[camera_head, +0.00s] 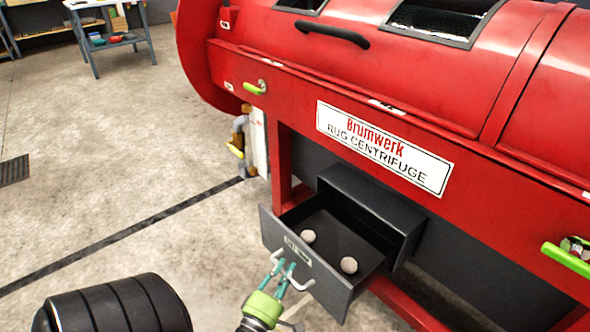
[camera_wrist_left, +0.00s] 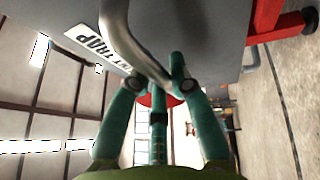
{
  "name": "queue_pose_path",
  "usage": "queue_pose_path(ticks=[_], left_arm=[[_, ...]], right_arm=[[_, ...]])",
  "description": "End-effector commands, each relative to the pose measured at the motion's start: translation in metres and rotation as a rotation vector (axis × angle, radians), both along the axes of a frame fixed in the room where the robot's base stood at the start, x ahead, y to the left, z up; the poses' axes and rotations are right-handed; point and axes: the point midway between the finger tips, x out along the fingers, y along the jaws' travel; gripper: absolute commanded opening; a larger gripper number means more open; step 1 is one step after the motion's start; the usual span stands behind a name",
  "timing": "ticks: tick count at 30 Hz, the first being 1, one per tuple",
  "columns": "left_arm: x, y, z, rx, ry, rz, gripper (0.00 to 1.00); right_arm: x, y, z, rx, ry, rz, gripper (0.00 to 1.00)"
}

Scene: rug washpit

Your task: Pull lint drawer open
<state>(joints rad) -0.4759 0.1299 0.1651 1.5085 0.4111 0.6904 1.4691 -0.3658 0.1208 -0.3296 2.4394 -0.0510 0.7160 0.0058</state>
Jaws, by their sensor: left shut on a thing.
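The dark grey lint drawer (camera_head: 335,240) stands pulled out of its housing (camera_head: 375,205) under the red rug centrifuge (camera_head: 400,120). Two pale round lumps (camera_head: 348,265) lie on its floor. Its front carries a white label and a metal bar handle (camera_head: 290,272). My left gripper (camera_head: 284,274), with teal fingers, is at the handle. In the left wrist view the fingers (camera_wrist_left: 165,85) close around the curved grey handle (camera_wrist_left: 130,40), next to the drawer's label (camera_wrist_left: 98,45). My right gripper is not in view.
The centrifuge has red frame legs beside the drawer and green-handled fittings (camera_head: 568,258) on its front. A dark ribbed cylinder (camera_head: 115,305) is at the lower left. Concrete floor in front of the drawer is mostly clear. A blue-grey table (camera_head: 105,25) stands far back.

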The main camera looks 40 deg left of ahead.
Motion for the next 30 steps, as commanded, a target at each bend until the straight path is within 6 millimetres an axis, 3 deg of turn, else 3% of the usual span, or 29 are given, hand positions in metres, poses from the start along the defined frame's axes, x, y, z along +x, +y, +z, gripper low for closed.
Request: queue_pose_path(ticks=[14, 15, 16, 26, 30], left_arm=[[-0.005, 0.0, 0.0, -0.001, -0.002, -0.002, 0.0], [-0.005, 0.0, 0.0, -0.001, -0.002, -0.002, 0.37], [-0.005, 0.0, 0.0, -0.001, -0.002, -0.002, 0.46], [-0.005, 0.0, 0.0, -0.001, 0.0, -0.001, 0.46], [-0.016, -0.004, -0.003, -0.001, 0.004, -0.001, 0.46]], right_arm=[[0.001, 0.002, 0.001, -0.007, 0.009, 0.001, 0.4], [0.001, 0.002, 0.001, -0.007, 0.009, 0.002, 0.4], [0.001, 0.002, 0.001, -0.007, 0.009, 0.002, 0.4], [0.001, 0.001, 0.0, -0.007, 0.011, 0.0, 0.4], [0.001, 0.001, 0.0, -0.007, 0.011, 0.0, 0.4]])
